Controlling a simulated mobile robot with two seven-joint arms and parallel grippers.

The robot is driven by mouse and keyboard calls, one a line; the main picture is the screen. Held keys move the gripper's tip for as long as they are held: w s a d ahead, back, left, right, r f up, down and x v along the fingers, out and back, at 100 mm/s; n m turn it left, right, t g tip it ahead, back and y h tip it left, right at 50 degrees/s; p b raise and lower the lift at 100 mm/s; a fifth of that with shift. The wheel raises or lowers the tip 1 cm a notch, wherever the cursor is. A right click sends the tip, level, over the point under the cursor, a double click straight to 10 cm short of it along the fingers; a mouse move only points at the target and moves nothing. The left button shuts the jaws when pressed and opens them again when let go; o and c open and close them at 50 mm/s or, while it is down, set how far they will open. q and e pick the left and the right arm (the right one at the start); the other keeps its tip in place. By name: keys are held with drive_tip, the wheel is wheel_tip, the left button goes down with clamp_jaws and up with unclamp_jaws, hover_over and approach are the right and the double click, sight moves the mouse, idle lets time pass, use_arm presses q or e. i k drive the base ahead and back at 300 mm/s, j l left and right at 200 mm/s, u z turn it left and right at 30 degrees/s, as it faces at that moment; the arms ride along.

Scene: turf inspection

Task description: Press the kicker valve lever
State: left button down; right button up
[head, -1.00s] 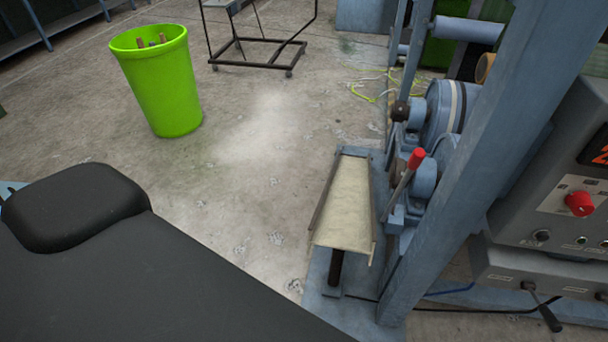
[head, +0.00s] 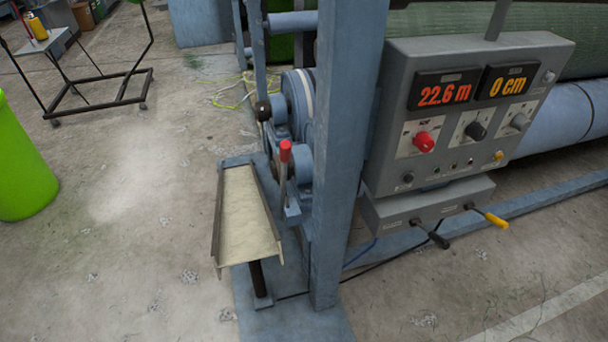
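Two levers stick out of the grey valve box under the control panel. One has a black handle (head: 438,240) and the other, to its right, has a yellow handle (head: 496,221). Both point down and to the right. A third lever with a red knob (head: 285,152) stands upright beside the blue drive housing on the machine's left side. The labels are too small to read, so I cannot tell which lever is the kicker valve lever. Neither of my grippers is in view, and nothing touches the levers.
The control panel (head: 455,110) shows 22.6 m and 0 cm. A blue post (head: 345,160) stands left of it. A sloping tray (head: 245,215) juts out beside the post. A green bin (head: 22,170) is at the left edge. The floor in front is mostly clear.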

sight(493, 219)
drive_tip(key=z, duration=1.4)
